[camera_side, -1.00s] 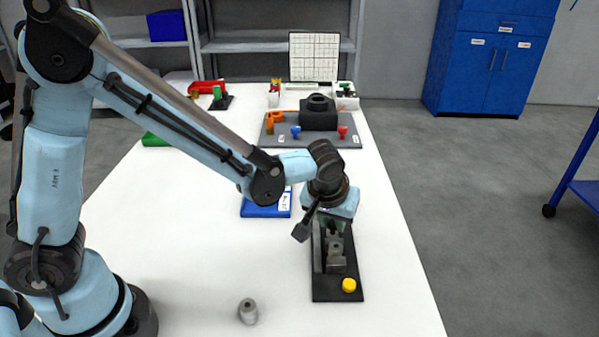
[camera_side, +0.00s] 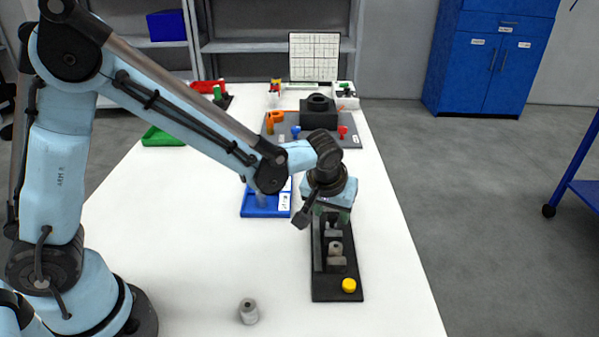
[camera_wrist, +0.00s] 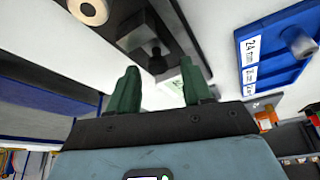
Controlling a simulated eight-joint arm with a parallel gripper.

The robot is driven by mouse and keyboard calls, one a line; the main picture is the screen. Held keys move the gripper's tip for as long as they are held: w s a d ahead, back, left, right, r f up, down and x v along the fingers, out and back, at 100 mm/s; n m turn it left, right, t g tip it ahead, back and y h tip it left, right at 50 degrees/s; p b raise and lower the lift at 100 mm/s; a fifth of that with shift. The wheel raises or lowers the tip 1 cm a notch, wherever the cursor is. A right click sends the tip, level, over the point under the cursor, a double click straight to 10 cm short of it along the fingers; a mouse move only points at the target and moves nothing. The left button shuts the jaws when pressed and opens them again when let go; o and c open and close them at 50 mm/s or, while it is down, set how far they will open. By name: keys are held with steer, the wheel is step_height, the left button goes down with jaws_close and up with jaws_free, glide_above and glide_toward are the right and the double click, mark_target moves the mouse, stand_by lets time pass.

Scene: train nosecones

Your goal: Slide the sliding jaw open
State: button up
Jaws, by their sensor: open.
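The black fixture (camera_side: 352,287) lies near the table's right edge, with a grey part (camera_side: 335,247) standing on it. In the wrist view, the block (camera_wrist: 146,33) has a dark knob (camera_wrist: 156,51) on the side towards my fingers. My gripper (camera_side: 331,213) is above the fixture's far end. Its green fingers are spread and empty in the wrist view (camera_wrist: 158,86), with the knob ahead of the gap. In the side view, the fingers partly hide the fixture's far end.
A yellow button (camera_side: 349,285) is at the fixture's near end. A loose grey cylinder (camera_side: 248,312) stands on the table at the front. A blue tray (camera_side: 262,212) lies left of my gripper. A grey board (camera_side: 353,138) with a black block is behind. The front-left table is mostly clear.

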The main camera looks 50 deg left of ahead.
mark_target(323, 245)
steer(key=v, duration=1.1)
steer(key=shift+r, duration=0.4)
steer(key=shift+s, duration=0.15)
steer(key=s+a+m+t+h, duration=0.1)
steer(key=s+a+m+t, duration=0.2)
steer(key=s+a, duration=0.7)
steer(key=shift+s+a+f+m+h, duration=0.25)
steer(key=shift+s+f+m+h, duration=0.15)
steer(key=shift+m, duration=0.3)
